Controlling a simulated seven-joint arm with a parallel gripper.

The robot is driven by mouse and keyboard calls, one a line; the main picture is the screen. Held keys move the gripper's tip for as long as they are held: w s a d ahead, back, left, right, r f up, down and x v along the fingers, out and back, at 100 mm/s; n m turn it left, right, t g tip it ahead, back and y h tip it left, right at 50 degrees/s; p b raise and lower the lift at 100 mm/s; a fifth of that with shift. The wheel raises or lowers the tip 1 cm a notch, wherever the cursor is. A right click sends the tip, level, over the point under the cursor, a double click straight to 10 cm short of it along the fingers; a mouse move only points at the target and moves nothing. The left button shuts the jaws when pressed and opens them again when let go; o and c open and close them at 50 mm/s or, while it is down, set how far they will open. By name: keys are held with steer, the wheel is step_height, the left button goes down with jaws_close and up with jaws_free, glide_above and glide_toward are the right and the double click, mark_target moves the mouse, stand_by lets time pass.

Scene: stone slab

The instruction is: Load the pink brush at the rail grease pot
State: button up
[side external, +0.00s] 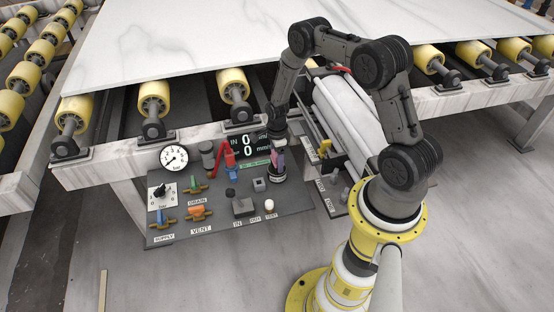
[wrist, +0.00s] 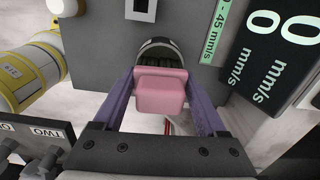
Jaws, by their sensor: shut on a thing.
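My gripper (wrist: 160,98) has purple fingers shut on the pink brush (wrist: 160,92). In the wrist view the brush's pink block sits between the fingers, with dark bristles beyond it. A round dark pot with a pale band (wrist: 157,45) shows just past the block, and the bristles appear over or in its mouth; I cannot tell how deep. In the side view the gripper (side external: 277,158) points down at the right end of the grey panel, right above the dark pot with a pale band (side external: 279,178). The brush is mostly hidden there.
The grey control panel (side external: 210,221) carries a gauge (side external: 174,157), coloured valves and levers, and a white knob (side external: 269,205). A black display (side external: 248,146) stands close left of the gripper. Yellow rollers (side external: 232,85) and the white slab (side external: 200,35) lie behind. White cylinders (side external: 345,115) lie to the right.

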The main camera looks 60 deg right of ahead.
steer(key=shift+f, duration=0.1)
steer(key=shift+r, duration=3.55)
steer(key=a+r+n, duration=0.7)
steer(key=a+n, duration=0.2)
steer(key=n, duration=0.4)
steer(key=w+a+r+n, duration=0.1)
steer(key=a+r+n, duration=0.6)
steer(key=n, duration=0.6)
steer(key=shift+a+r, duration=0.2)
steer(key=shift+a, duration=0.95)
